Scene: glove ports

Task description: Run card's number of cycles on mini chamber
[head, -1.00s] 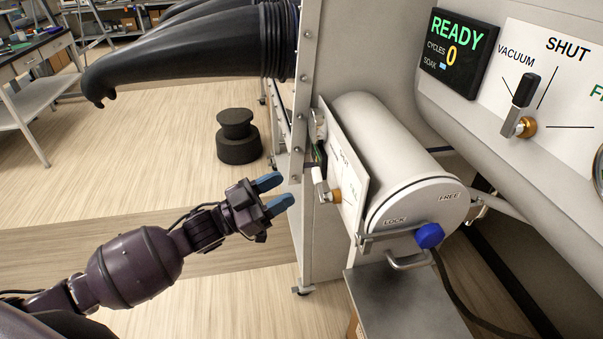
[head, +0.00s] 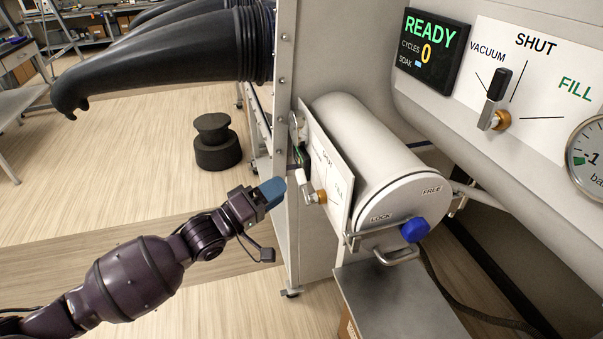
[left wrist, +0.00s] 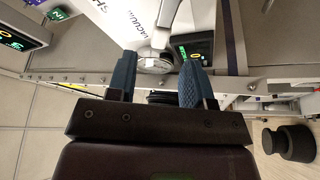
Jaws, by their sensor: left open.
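The mini chamber (head: 368,140) is a white cylinder with a round door marked LOCK and FREE. Its blue knob (head: 415,229) sits at the LOCK side's handle bar. A small valve (head: 313,195) with a pale handle and brass hub stands on the chamber's white label plate (head: 335,178). My left gripper (head: 273,191) is open and empty, just left of that valve, apart from it in the head view. In the left wrist view its blue fingers (left wrist: 158,66) stand apart with a round pale part (left wrist: 153,63) beyond and between them. My right gripper is out of view. I see no card.
A READY display (head: 432,50) shows CYCLES 0. The big valve lever (head: 493,100) points upward by the VACUUM and SHUT marks. A gauge (head: 587,157) is at right. A black glove (head: 165,55) hangs above my left arm. A metal shelf (head: 395,300) lies below the chamber.

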